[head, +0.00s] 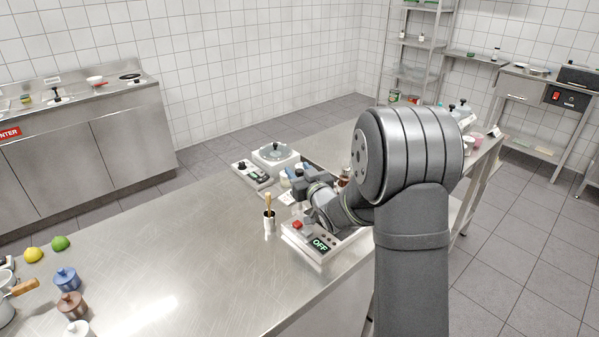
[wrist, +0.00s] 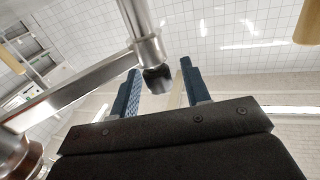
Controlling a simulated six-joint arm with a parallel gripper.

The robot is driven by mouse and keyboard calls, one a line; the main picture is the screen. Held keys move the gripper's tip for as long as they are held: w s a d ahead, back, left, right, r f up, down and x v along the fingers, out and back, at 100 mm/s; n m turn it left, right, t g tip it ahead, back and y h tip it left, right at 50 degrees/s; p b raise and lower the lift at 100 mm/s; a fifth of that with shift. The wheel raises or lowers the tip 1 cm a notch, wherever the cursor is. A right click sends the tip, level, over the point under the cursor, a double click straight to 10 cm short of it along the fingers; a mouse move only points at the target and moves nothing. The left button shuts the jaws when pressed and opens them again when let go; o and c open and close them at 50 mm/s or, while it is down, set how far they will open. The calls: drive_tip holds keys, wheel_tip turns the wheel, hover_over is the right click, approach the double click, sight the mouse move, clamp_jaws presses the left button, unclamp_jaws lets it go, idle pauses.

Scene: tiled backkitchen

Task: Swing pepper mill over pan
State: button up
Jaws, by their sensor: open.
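My gripper (head: 298,175) is low over the steel counter, near the white appliance, partly hidden by my arm. In the wrist view its two blue fingers (wrist: 160,85) stand apart. A metal post with a dark tip (wrist: 157,78) shows at the gap between the fingers; I cannot tell whether it touches them. A metal bar (wrist: 75,92) runs from it to the lower left. I cannot clearly make out the pepper mill. A brown object (head: 344,177) is mostly hidden behind my arm. A pan-like vessel with a wooden handle (head: 24,287) is cut off at the left edge.
A control box reading OFF (head: 320,243) and a white cup with a brush (head: 269,223) stand near my arm. A white appliance with a round lid (head: 275,152) stands behind. Jars (head: 66,279) and fruit (head: 33,255) are at left. The counter's middle is clear.

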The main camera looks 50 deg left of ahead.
clamp_jaws()
drive_tip(key=shift+t, duration=0.3)
drive_tip(key=shift+m+t+h, duration=0.5)
drive_tip(key=shift+m+t, duration=0.6)
drive_tip(key=shift+t, duration=0.1)
drive_tip(key=shift+t+h, duration=0.3)
drive_tip(key=shift+t, duration=0.1)
unclamp_jaws()
